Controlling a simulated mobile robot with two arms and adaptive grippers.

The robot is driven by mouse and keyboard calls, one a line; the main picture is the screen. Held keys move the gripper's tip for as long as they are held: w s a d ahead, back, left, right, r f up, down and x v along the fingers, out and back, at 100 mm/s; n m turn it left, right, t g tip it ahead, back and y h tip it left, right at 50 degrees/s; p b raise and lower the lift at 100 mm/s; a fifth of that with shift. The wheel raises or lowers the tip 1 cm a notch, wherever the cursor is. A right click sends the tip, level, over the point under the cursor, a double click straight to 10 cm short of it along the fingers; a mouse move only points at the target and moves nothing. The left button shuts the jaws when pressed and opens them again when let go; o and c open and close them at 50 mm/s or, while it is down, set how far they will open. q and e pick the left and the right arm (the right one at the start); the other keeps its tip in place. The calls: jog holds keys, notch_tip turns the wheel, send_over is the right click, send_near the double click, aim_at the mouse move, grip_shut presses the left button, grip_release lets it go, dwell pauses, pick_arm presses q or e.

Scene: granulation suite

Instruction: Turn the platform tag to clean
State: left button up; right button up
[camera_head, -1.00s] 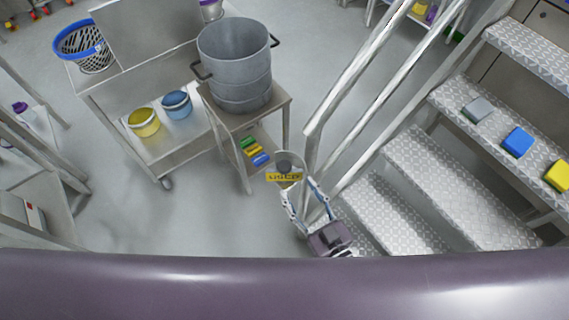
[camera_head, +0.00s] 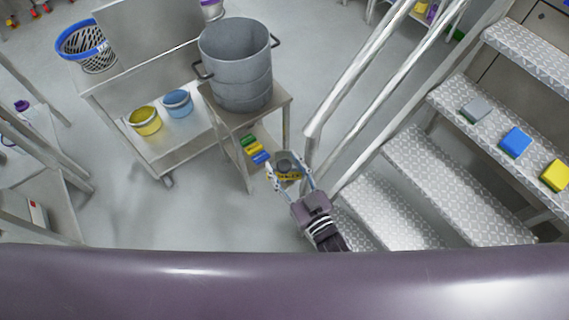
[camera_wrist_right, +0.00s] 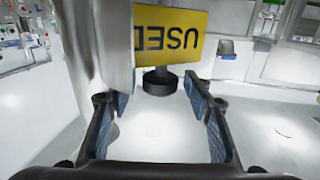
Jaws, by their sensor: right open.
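The platform tag is a yellow plate (camera_wrist_right: 172,42) with dark letters reading USED, upside down in the right wrist view. It sits beside a metal post (camera_wrist_right: 98,45), with a dark round knob (camera_wrist_right: 160,80) just below it. In the head view the tag (camera_head: 289,178) shows small at the foot of the stair rail. My right gripper (camera_head: 290,176) is open around the tag's area in the head view. In the wrist view its two fingers (camera_wrist_right: 155,120) stand apart with nothing between their tips, and the tag and knob lie beyond them. My left gripper is not in view.
Metal stairs (camera_head: 415,205) and a slanted handrail (camera_head: 350,90) stand close on the right. A small table (camera_head: 272,108) with a grey drum (camera_head: 238,70) stands to the left. A cart (camera_head: 185,140) with a yellow and a blue bucket is farther left. Floor in front is clear.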

jog(key=shift+c, duration=0.4)
jog(key=c, duration=1.1)
